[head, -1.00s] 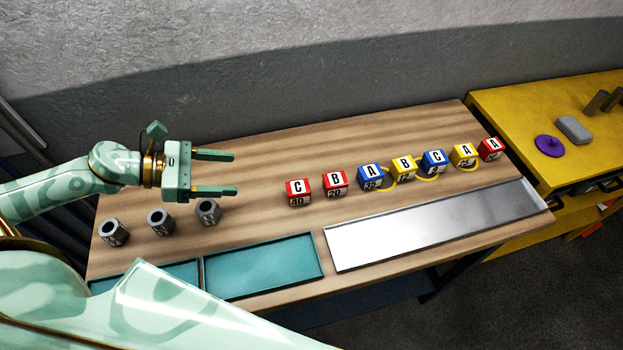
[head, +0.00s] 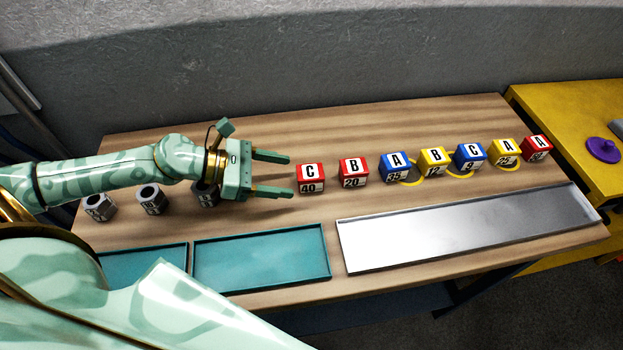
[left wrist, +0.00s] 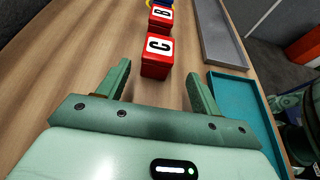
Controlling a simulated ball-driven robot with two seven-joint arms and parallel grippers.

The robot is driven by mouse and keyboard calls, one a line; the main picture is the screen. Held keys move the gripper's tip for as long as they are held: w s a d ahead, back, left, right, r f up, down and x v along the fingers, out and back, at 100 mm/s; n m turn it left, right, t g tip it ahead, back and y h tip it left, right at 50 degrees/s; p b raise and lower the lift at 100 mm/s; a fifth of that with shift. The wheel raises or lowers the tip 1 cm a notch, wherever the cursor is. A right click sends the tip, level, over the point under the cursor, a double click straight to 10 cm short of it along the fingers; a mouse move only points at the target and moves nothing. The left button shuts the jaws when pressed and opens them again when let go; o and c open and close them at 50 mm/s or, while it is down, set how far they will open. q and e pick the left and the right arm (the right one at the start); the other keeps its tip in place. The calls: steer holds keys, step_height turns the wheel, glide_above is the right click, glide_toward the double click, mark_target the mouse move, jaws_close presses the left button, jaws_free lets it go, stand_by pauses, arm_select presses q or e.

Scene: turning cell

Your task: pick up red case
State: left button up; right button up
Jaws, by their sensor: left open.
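Three red cases stand in a row with blue and yellow ones on the wooden table. The red case marked C and 40 (head: 310,178) is at the row's left end. The red case marked B and 20 (head: 353,172) stands to its right, and the red case marked A (head: 537,148) is at the far right end. My left gripper (head: 276,174) is open and empty, just left of the C case, its fingers pointing at it. In the left wrist view the C case (left wrist: 157,55) sits ahead of the open fingers, with the B case (left wrist: 160,17) behind it. My right gripper is not seen.
Blue and yellow cases (head: 432,162) fill the row between the red ones. Grey hexagonal parts (head: 151,200) stand left, one partly behind my gripper. Teal trays (head: 262,258) and a metal tray (head: 470,226) lie along the front. A yellow bench (head: 560,110) stands right.

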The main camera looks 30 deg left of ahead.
mark_target(314, 176)
arm_select(q)
steer(key=shift+x, duration=1.2)
steer(key=x, duration=0.4)
steer(key=shift+w+r+p, duration=0.25)
steer(key=shift+w+p, duration=0.1)
steer(key=shift+w+d+f, duration=0.25)
steer(key=shift+d+f, duration=0.05)
steer(key=shift+d, duration=0.15)
steer(key=c, duration=1.2)
steer(key=shift+o, duration=0.2)
